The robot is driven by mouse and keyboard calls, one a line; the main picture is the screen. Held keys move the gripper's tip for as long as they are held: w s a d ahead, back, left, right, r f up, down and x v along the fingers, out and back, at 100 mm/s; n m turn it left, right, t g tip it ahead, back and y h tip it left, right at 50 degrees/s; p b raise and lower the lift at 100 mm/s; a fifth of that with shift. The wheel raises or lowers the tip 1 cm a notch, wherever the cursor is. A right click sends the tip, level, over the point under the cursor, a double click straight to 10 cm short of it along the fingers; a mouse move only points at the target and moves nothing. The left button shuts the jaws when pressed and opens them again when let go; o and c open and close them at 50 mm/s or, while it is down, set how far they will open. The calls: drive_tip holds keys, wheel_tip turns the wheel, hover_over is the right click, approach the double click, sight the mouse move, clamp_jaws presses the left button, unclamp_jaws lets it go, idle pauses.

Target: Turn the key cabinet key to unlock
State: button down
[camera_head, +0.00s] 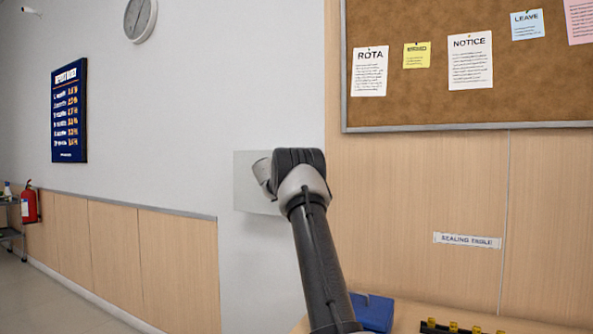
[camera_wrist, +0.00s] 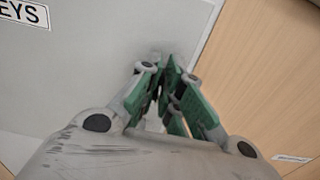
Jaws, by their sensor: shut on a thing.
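The key cabinet (camera_head: 243,180) is a pale grey box on the white wall in the head view, partly hidden behind my arm. In the wrist view its grey door (camera_wrist: 90,75) fills the left and middle, with a label ending in "EYS" at the top left. My gripper (camera_wrist: 165,72) has its green-padded fingers close together at the door near its right edge. The key itself is hidden between the fingertips, so its angle cannot be seen. In the head view my arm's wrist covers the fingers.
A cork board (camera_head: 420,110) with pinned papers hangs at the upper right. Below are a "SEALING TABLE" label (camera_head: 467,240), a blue object (camera_head: 373,311) and a dark rack with yellow pieces (camera_head: 455,328). A red extinguisher (camera_head: 30,205) stands far left.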

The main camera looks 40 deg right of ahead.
drive_tip(key=shift+m, duration=0.3)
drive_tip(key=m, duration=0.4)
drive_tip(key=shift+s, duration=0.15)
drive_tip(key=shift+s+d+f+m, duration=0.1)
drive_tip(key=shift+f+m, duration=0.05)
drive_tip(key=shift+m, duration=2.05)
drive_tip(key=shift+s+f+m, duration=0.1)
drive_tip(key=shift+f+m, duration=0.05)
drive_tip(key=shift+m, duration=2.05)
drive_tip(key=shift+s+d+f+m, duration=0.1)
drive_tip(key=shift+f+m, duration=0.05)
drive_tip(key=shift+m, duration=2.05)
drive_tip(key=c, duration=1.6)
unclamp_jaws()
